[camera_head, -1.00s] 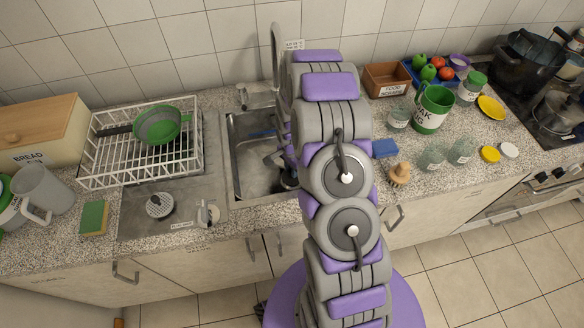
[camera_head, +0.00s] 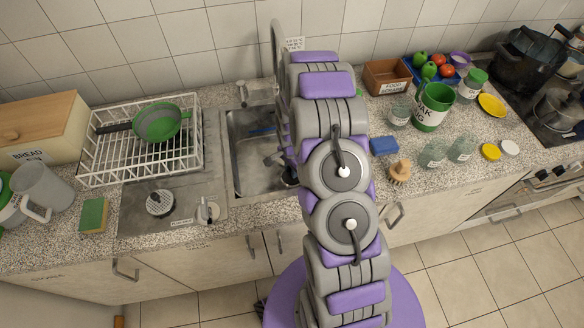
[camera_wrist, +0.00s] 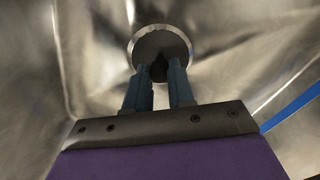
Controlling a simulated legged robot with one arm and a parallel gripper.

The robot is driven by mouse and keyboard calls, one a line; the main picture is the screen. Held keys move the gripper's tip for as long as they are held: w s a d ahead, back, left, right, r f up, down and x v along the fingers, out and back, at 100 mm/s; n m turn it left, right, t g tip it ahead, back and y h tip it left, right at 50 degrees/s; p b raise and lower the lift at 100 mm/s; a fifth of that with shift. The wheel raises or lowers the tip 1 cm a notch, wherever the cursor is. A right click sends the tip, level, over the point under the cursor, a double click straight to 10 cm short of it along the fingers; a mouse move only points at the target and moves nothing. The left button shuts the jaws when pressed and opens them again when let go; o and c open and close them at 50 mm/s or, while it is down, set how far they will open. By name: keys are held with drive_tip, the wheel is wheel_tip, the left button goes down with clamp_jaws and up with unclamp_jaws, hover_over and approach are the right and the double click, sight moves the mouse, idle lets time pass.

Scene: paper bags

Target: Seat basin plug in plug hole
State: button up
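The wrist view shows my gripper (camera_wrist: 160,72) low inside the steel basin, its two blue-grey fingers close together on a small dark knob. The knob appears to belong to the basin plug (camera_wrist: 160,45), a grey disc just beyond the fingertips. A bright round rim surrounds the disc, apparently the plug hole (camera_wrist: 187,46). I cannot tell whether the disc is fully down in it. In the head view my gripper (camera_head: 277,160) is in the sink (camera_head: 250,180), partly hidden by my arm, with a dark round part beside it.
A white dish rack (camera_head: 110,165) with a green pan stands left of the sink. A round strainer (camera_head: 160,203) and a small grey-white item (camera_head: 208,211) are on the drainer. The tap (camera_head: 276,60) rises behind. A blue sponge (camera_head: 384,146) and wooden brush (camera_head: 399,172) lie right.

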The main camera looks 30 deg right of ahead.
drive_tip(key=o, duration=0.5)
drive_tip(key=shift+o, duration=0.2)
drive_tip(key=shift+r+p, duration=0.8)
drive_tip(key=shift+r, duration=1.75)
wheel_tip(320, 180, up, 17)
drive_tip(key=p, duration=0.2)
drive_tip(key=shift+p, duration=0.3)
drive_tip(key=shift+r, duration=0.1)
